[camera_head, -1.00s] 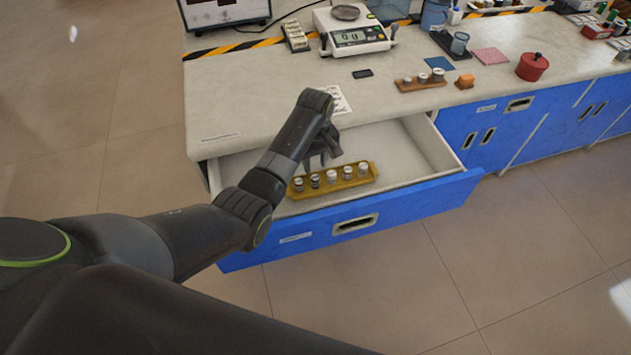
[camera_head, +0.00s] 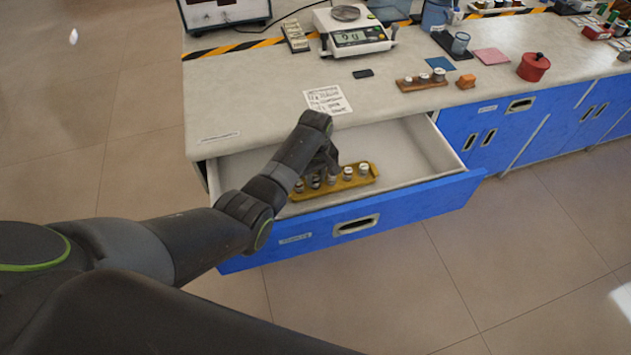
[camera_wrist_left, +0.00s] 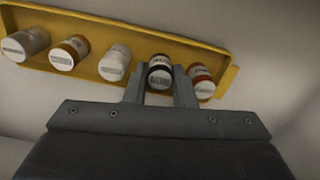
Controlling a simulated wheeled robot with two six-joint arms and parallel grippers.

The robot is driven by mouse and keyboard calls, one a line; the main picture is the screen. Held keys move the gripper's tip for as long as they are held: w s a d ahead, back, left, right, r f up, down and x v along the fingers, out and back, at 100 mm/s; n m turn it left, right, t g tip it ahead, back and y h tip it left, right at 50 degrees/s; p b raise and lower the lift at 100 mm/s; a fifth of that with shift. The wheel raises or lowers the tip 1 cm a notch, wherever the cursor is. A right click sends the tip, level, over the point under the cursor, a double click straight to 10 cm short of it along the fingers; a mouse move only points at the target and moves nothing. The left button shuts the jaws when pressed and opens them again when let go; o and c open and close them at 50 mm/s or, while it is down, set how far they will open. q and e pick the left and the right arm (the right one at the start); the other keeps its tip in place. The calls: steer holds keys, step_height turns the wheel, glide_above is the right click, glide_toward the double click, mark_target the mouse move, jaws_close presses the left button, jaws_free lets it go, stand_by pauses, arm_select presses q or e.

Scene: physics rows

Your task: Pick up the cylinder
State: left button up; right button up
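A yellow tray (camera_head: 372,178) sits in the open drawer and holds a row of several small cylinders with white caps. The dark, black-banded cylinder (camera_wrist_left: 159,73) is second from the right in the wrist view. It is second from the left in the head view (camera_head: 315,182), partly hidden by my gripper. My left gripper (camera_wrist_left: 160,88) reaches down over the tray, with one finger on each side of this cylinder. The fingers are apart and very close to it; I cannot tell if they touch it. My right gripper is not in view.
The blue drawer front (camera_head: 410,210) stands out from the counter; the drawer floor right of the tray is clear. On the counter are a paper sheet (camera_head: 328,100), a scale (camera_head: 352,37), a wooden rack (camera_head: 421,84) and a red pot (camera_head: 533,67).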

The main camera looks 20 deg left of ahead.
mark_target(315, 177)
arm_select(q)
jaws_close()
steer(key=shift+r, duration=0.1)
step_height(315, 177, up, 8)
steer(key=shift+r+p, duration=0.15)
steer(key=shift+p, duration=0.65)
steer(key=shift+r+p, duration=1.1)
steer(key=shift+r, duration=0.75)
